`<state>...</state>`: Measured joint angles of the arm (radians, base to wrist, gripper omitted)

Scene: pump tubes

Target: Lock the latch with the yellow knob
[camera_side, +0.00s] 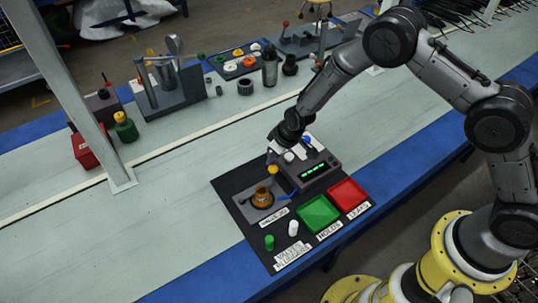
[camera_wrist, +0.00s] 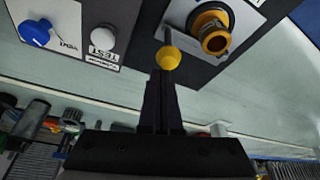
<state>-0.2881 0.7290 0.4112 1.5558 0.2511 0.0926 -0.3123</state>
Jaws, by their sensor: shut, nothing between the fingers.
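The yellow knob (camera_side: 273,169) stands at the upper end of the latch, beside the valve nest on the black mat. It also shows in the wrist view (camera_wrist: 168,58), just beyond my fingertips, on a dark lever (camera_wrist: 167,36). A brown-orange valve (camera_side: 261,194) sits in the nest, and its round open end faces up in the wrist view (camera_wrist: 214,40). My gripper (camera_wrist: 160,75) is shut and empty, with its tips at or very near the knob. I cannot tell whether they touch. In the side view my gripper (camera_side: 272,155) is small and partly hidden by the wrist.
The tester box (camera_side: 320,170) with green lights stands right of the nest, with a blue knob (camera_wrist: 36,33) and a white TEST button (camera_wrist: 102,38). A green tray (camera_side: 319,213) and a red tray (camera_side: 348,196) lie in front. Green and white cylinders (camera_side: 293,229) stand on the mat.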

